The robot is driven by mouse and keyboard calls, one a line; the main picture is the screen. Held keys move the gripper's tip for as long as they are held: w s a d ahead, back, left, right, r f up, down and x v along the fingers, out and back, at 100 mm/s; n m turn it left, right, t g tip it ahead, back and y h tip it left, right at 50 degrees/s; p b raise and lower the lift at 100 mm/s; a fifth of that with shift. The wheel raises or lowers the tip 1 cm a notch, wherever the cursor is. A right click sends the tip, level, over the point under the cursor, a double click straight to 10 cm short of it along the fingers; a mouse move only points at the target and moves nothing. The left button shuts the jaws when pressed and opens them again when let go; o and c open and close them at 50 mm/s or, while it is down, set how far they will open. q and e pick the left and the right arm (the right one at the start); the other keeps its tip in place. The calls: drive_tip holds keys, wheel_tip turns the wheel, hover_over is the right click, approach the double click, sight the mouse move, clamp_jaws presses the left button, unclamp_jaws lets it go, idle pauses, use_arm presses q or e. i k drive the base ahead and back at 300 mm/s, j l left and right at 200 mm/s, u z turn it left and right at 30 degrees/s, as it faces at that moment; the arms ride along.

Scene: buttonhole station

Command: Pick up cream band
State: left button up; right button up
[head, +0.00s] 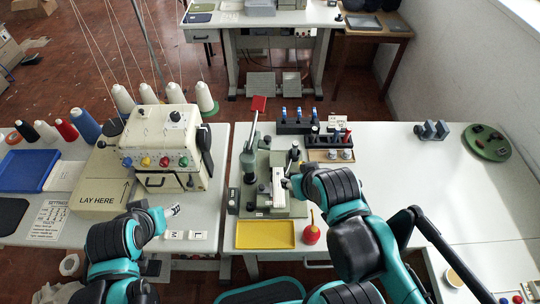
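I cannot pick out a cream band with certainty. A narrow whitish strip (278,188) shows on the grey-green buttonhole machine (250,200), but I cannot tell whether it is cloth or part of the machine. My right gripper (287,183) is at the right side of this machine, close to the strip; its fingers are too small and hidden to read. My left gripper (174,210) is over the left table, right of the box marked LAY HERE (103,192). Its fingertips are small, and its opening is unclear.
A yellow tray (265,234) and a red round bulb (310,235) lie in front of the machine. A cream overlock machine (165,145) and thread cones stand left. The right table is mostly clear, with a green round dish (486,143) far right.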

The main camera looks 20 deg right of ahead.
sight(279, 201)
drive_tip(key=k+z, duration=0.15)
drive_tip(key=z, duration=0.2)
drive_tip(key=k+l+z, duration=0.1)
drive_tip(key=z, duration=0.25)
drive_tip(key=k+l+z, duration=0.1)
drive_tip(key=z, duration=0.2)
drive_tip(key=k, duration=0.05)
